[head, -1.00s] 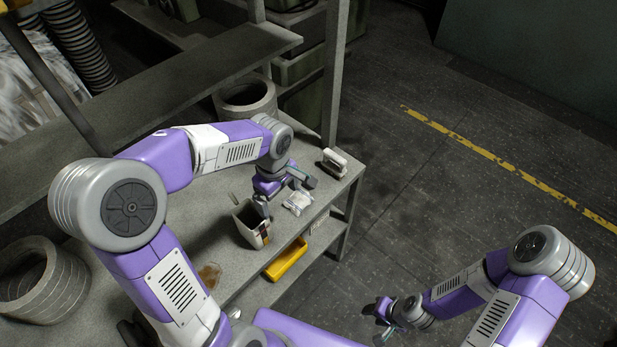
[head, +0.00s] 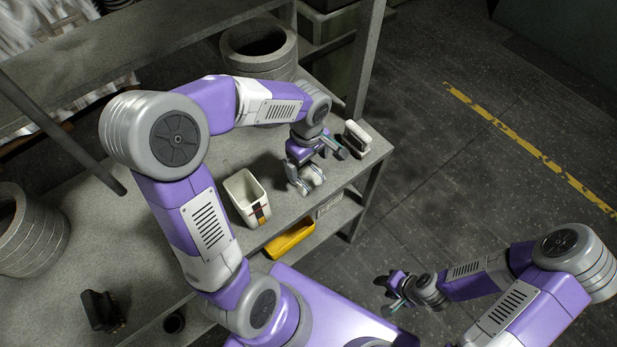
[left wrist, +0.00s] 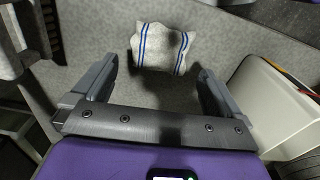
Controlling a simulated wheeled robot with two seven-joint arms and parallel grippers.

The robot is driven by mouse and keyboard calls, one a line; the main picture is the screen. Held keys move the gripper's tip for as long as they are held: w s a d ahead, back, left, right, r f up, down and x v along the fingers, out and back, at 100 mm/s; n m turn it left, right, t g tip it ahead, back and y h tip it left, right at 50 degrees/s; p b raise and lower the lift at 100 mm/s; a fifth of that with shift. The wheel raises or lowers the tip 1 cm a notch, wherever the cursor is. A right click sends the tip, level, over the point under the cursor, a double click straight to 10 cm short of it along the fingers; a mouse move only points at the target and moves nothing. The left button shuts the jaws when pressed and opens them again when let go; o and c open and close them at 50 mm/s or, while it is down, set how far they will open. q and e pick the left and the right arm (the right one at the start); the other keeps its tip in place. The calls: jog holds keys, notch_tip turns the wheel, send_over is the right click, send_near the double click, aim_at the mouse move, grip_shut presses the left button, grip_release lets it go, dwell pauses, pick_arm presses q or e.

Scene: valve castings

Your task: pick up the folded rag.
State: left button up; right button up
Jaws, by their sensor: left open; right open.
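The folded rag (left wrist: 160,47) is pale grey with blue stripes and lies on the grey bench. In the left wrist view it is ahead of the open jaws, roughly centred between the fingers and not gripped. In the head view the rag (head: 314,177) is partly hidden by my left gripper (head: 312,164), which is open close above it. The left gripper also shows in the left wrist view (left wrist: 159,70), with both fingers apart and nothing between them. My right gripper (head: 393,291) is open and empty, out over the floor away from the bench.
A white open-topped container (head: 240,187) stands left of the rag. A white and dark block (head: 357,137) sits near the bench's far right corner, by a grey post (head: 367,60). A thick ring casting (head: 258,65) stands behind. A yellow tray (head: 290,238) is on the lower shelf.

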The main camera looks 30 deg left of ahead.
aim_at(308, 175)
pick_arm(q)
notch_tip(308, 175, down, 5)
jog(key=shift+s+r+b, duration=0.1)
jog(key=shift+b, duration=0.4)
jog(key=shift+d, duration=0.1)
jog(key=c, duration=1.1)
jog(key=shift+o, duration=0.2)
notch_tip(308, 175, up, 10)
jog(key=p, duration=0.2)
